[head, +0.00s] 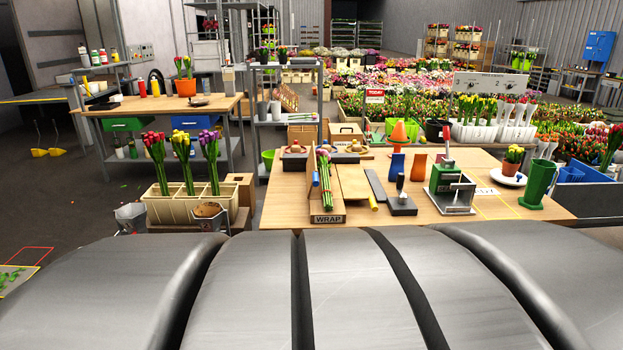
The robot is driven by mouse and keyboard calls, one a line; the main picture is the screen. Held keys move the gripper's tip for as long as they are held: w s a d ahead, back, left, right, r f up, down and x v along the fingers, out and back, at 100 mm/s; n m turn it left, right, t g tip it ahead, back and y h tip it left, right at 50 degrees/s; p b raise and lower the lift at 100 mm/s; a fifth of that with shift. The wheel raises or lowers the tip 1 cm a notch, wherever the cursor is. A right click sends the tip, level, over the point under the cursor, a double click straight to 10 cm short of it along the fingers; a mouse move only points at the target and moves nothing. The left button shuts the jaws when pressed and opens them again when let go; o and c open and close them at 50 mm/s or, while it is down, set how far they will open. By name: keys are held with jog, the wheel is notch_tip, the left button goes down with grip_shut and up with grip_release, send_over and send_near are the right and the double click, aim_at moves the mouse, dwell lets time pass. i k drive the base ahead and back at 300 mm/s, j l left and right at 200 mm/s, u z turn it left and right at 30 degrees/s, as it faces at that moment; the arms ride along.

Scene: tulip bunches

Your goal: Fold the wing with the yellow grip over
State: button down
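The wrapping fixture labelled WRAP (327,219) stands at the near edge of the wooden table. The wing with the yellow grip (353,184) is a tan panel lying open, out flat to the right of the bunch. Its yellow grip (374,205) is at the near right corner. The wing with the blue grip (310,185) stands up at the left of the bunch, with its blue grip (315,178) showing. My gripper is not in view.
To the fixture's right are a dark grey strip (375,185), a dark block with a knob (402,206) and a green press with a red handle (447,178). Tulips in a cream crate (180,207) stand left of the table.

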aim_at(354, 185)
jog(key=i+l, duration=0.15)
jog(key=i, duration=0.3)
jog(key=i+l, duration=0.15)
jog(key=i, duration=0.35)
jog(key=i+l, duration=0.15)
jog(key=i, duration=0.3)
